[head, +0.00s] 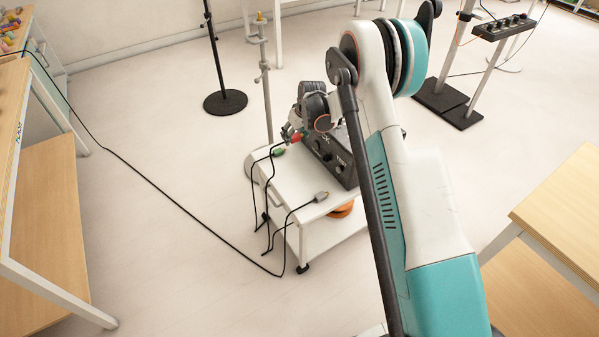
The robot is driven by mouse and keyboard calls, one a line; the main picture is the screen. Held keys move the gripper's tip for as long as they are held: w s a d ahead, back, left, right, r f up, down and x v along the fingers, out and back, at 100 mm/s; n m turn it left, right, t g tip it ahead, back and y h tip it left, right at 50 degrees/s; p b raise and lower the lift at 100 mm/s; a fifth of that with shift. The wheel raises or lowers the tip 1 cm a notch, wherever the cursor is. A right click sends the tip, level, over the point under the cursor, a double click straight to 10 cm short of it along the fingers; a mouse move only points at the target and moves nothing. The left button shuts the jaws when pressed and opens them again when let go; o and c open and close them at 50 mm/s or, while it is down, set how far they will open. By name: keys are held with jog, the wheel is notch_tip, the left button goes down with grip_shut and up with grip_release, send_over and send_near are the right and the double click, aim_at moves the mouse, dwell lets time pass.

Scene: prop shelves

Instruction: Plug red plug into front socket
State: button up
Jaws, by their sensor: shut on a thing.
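In the head view, a white cart (283,190) carries a black box (343,160) with knobs and markings on its face. My gripper (293,134) is at the box's left end and is shut on the red plug (297,138), which is small and partly covered by the fingers. I cannot tell whether the plug touches a socket. The front socket is too small or hidden to make out. My arm covers the right side of the box.
A green plug (278,151) and a grey plug (321,196) lie on the cart top, with black cables hanging over its edge. A metal stand (264,75) rises behind the cart. Wooden tables stand left (12,130) and right (560,200). Floor left of the cart is open, crossed by a cable.

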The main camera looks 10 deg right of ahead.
notch_tip(320, 180, down, 20)
jog(key=b, duration=0.6)
jog(key=shift+r+b, duration=0.2)
jog(key=shift+b, duration=0.2)
jog(key=shift+f, duration=0.1)
jog(key=shift+f, duration=0.15)
jog(key=o, duration=1.1)
jog(key=shift+o, duration=0.2)
